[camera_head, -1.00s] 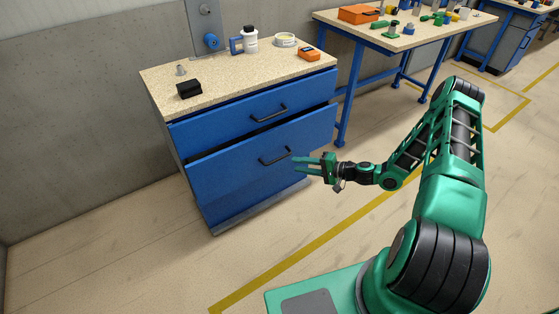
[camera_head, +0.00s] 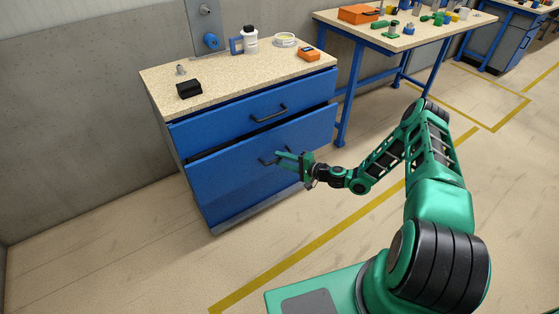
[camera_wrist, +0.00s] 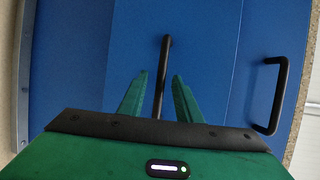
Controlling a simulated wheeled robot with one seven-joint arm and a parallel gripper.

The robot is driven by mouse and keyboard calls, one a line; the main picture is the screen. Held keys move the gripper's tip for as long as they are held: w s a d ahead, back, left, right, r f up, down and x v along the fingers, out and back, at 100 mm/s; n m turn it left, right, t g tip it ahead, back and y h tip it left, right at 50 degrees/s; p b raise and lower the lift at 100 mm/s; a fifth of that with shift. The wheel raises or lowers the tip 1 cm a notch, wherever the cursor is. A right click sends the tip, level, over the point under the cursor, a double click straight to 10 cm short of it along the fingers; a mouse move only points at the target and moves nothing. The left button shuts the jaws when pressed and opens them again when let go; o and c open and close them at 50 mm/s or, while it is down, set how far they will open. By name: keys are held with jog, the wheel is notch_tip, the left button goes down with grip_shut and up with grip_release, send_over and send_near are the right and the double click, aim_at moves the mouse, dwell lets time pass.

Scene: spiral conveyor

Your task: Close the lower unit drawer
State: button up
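The lower unit drawer (camera_head: 225,187) is a wide blue front in the cabinet. It stands out a little, with a dark gap along its top edge. Its black bar handle (camera_head: 264,160) is partly hidden by my gripper (camera_head: 280,157). In the wrist view the same handle (camera_wrist: 167,48) runs between the two green fingers of my gripper (camera_wrist: 159,75). The fingers are apart, one on each side of the bar, with visible space beside it. I cannot tell whether either finger touches it.
The upper drawer (camera_head: 225,122) and its handle (camera_head: 268,113) are just above. The speckled cabinet top (camera_head: 225,85) carries a bottle (camera_head: 251,42), a black box (camera_head: 189,89) and an orange device (camera_head: 309,54). A blue-legged workbench (camera_head: 342,105) stands at right. The floor in front is clear.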

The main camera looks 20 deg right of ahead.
jog(key=shift+w+a+f, duration=0.1)
jog(key=shift+w+a, duration=0.35)
jog(key=shift+w, duration=0.05)
grip_shut()
jog(key=w, duration=0.1)
jog(key=w+a, duration=0.1)
jog(key=w, duration=0.1)
jog(key=shift+w+f, duration=0.1)
jog(key=shift+w, duration=0.15)
grip_release()
jog(key=shift+s, duration=0.1)
jog(key=v, duration=1)
jog(key=shift+d, duration=0.25)
